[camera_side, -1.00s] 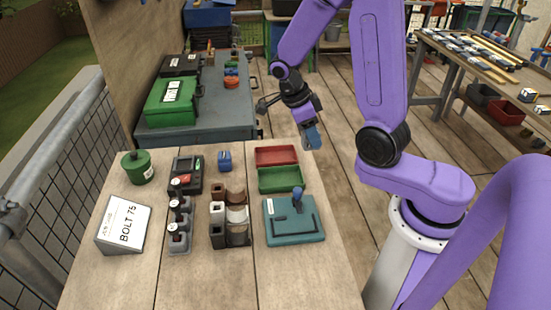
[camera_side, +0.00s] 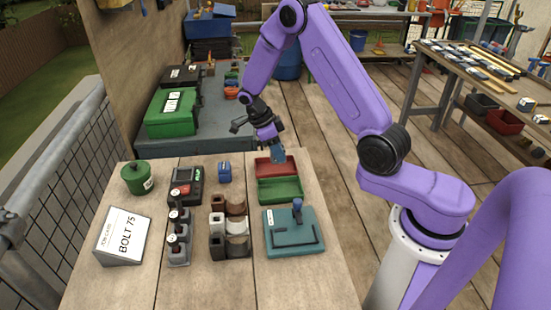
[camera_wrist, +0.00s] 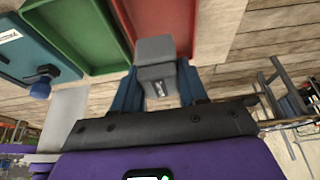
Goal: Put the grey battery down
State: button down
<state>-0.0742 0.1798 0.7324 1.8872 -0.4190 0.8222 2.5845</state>
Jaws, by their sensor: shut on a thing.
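My gripper (camera_side: 277,153) is shut on the grey battery (camera_wrist: 155,62), a small grey block between its blue fingers in the wrist view. In the side view the gripper hangs at the far edge of the red tray (camera_side: 270,172), and the battery is hard to make out there. In the wrist view the battery overlaps the edge of the red tray (camera_wrist: 165,20). A green tray (camera_side: 283,196) sits directly in front of the red one, and both look empty. I cannot tell whether the battery touches the tray.
A teal plate with a lever (camera_side: 290,245) is in front of the trays. A blue battery (camera_side: 224,172), a black meter (camera_side: 186,186), a holder with cups (camera_side: 232,238), a green canister (camera_side: 138,178) and a BOLT 75 sign (camera_side: 121,237) stand to the left.

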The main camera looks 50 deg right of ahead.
aim_at(275, 159)
jog(key=shift+w+f, duration=0.35)
jog(key=shift+w+d+f, duration=0.1)
jog(key=shift+w+f, duration=0.1)
jog(key=shift+f, duration=1.6)
jog(key=shift+f, duration=0.15)
jog(key=c, duration=0.9)
grip_release()
